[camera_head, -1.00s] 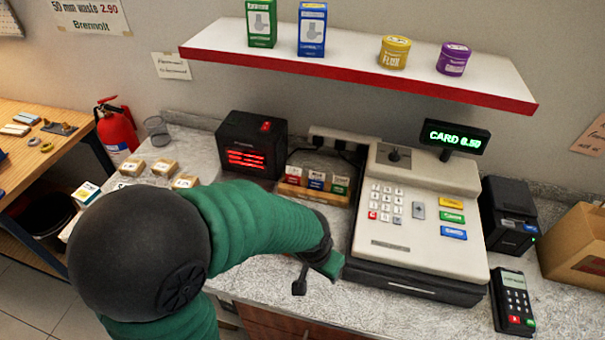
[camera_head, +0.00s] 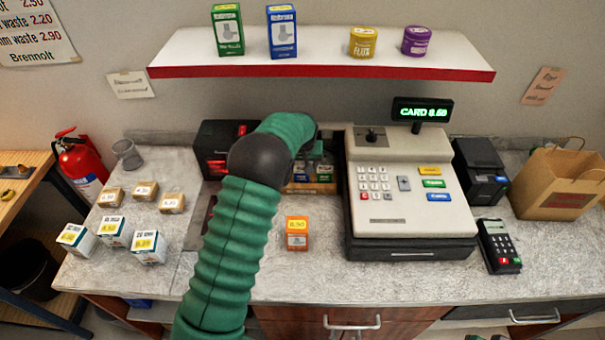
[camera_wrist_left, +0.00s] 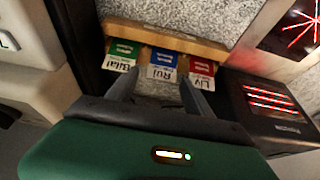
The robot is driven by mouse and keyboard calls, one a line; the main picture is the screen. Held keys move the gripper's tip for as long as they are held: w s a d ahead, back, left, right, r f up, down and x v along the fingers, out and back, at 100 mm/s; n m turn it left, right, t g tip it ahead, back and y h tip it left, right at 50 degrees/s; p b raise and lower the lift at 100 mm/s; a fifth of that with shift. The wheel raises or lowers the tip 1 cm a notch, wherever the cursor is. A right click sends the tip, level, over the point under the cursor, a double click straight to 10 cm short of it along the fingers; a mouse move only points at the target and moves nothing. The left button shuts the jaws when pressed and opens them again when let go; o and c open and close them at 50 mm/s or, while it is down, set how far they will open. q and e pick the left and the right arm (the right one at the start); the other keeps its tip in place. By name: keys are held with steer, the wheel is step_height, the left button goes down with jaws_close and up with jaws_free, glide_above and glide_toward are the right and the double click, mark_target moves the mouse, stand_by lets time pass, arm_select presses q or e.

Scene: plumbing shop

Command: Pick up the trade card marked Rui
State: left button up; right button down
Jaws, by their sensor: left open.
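The card marked Rui (camera_wrist_left: 162,72) has a blue top and stands in the middle of a wooden rack (camera_wrist_left: 165,36) in the left wrist view, upside down there. The green Bilal card (camera_wrist_left: 121,57) and the red Liv card (camera_wrist_left: 200,75) stand on either side of it. My left gripper (camera_wrist_left: 160,88) is open, its two fingers apart with the Rui card between their lines; I cannot tell whether they touch it. In the head view my left arm partly covers the rack (camera_head: 310,188), and the fingers are not clear. My right gripper is not seen.
The shelf (camera_head: 320,58) overhangs behind. An orange box (camera_head: 297,232) stands in front of the rack. Small boxes stand at the left; the front counter is partly clear.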

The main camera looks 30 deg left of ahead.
mark_target(300, 170)
arm_select(q)
steer(key=shift+w+f, duration=0.1)
steer(key=shift+f, duration=0.2)
steer(key=shift+p+x, duration=0.85)
steer(key=shift+p, duration=0.1)
steer(key=f, duration=0.1)
steer(key=a+f, duration=0.1)
steer(key=w+f, duration=0.1)
steer(key=shift+a+f, duration=0.3)
steer(key=shift+a, duration=0.2)
steer(key=shift+s+d+r, duration=0.1)
steer(key=shift+d+r, duration=0.15)
steer(key=shift+d, duration=0.3)
steer(key=c, duration=0.8)
steer(key=shift+c, duration=1.2)
steer(key=shift+a+f, duration=0.1)
steer(key=shift+c, duration=0.2)
steer(key=shift+a, duration=0.1)
